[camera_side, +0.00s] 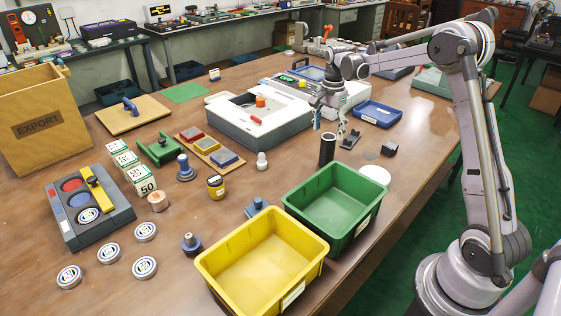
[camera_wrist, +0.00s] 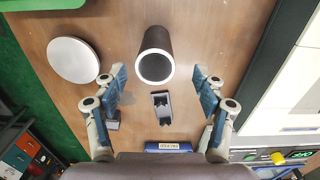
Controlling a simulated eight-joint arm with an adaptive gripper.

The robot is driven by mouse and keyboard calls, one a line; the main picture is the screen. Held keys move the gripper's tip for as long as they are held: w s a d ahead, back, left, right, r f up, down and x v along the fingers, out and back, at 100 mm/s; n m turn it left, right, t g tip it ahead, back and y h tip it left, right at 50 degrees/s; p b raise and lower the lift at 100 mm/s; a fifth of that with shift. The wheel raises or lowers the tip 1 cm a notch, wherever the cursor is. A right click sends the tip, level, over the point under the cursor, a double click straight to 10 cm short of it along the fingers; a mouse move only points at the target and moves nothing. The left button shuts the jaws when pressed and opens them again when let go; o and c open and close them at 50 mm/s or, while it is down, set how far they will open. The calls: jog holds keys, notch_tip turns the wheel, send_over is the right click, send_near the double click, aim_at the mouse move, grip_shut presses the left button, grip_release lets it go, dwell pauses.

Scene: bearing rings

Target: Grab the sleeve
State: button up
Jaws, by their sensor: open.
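The sleeve (camera_side: 327,149) is a dark upright tube standing on the wooden table, behind the green bin. In the wrist view the sleeve (camera_wrist: 155,58) shows as a dark cylinder with a pale ring at its open end. My gripper (camera_side: 329,127) is above the table, close to the sleeve and over it in the side view. In the wrist view my gripper (camera_wrist: 162,78) is open, one finger on each side and a little below the sleeve in the picture. No finger visibly touches the sleeve, and nothing is between the fingers in their grip.
A white disc (camera_wrist: 73,60) lies left of the sleeve in the wrist view. A small dark bracket (camera_wrist: 161,104) sits close below it. The green bin (camera_side: 334,205) and yellow bin (camera_side: 262,258) stand in front; a grey-white machine (camera_side: 260,126) stands behind left.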

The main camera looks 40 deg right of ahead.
aim_at(329, 136)
jog(key=shift+s+f, duration=0.15)
jog(key=shift+f, duration=1.3)
jog(key=shift+s+f, duration=0.15)
jog(key=shift+f, duration=1.25)
jog(key=shift+c, duration=0.3)
grip_shut()
